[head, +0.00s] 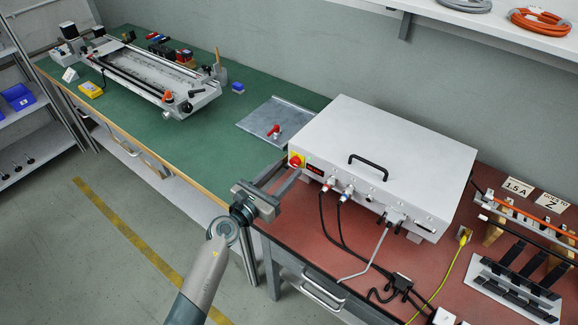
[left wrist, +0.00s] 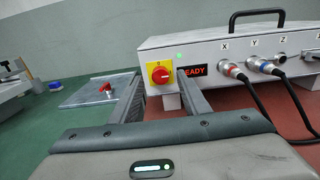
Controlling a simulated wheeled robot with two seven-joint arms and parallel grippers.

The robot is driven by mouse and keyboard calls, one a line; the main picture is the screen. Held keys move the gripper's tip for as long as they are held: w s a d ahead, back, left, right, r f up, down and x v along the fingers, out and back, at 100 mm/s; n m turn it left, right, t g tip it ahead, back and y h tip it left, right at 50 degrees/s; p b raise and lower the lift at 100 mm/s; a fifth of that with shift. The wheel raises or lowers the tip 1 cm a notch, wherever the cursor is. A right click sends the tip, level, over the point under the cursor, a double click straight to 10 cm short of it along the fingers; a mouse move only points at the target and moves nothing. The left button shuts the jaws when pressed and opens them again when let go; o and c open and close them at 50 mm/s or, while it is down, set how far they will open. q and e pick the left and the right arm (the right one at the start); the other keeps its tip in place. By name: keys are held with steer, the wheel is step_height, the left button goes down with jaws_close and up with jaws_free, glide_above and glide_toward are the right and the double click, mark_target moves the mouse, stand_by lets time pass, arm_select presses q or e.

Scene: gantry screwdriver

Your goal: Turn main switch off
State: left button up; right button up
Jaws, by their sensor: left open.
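The main switch (head: 295,161) is a red rotary knob on a yellow plate, at the left end of the front face of a white control box (head: 390,145). In the left wrist view the switch (left wrist: 159,73) shows face-on, with a lit red READY display (left wrist: 194,70) to its right. My left gripper (head: 286,178) is open and empty, its fingers pointing at the box front. In the left wrist view the switch appears between the two fingertips (left wrist: 160,85); I cannot tell whether they touch the box. My right gripper is not in view.
Cables run from the box's front connectors (left wrist: 255,65) down over the red mat (head: 330,245). A metal plate (head: 262,115) with a red-handled part (head: 274,130) lies left of the box. A gantry frame (head: 150,80) stands further back on the green mat.

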mark_target(295, 162)
arm_select(q)
steer(key=shift+x, duration=1.25)
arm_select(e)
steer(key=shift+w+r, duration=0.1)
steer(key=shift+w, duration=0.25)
arm_select(q)
steer(key=c, duration=1.1)
steer(key=shift+o, duration=0.2)
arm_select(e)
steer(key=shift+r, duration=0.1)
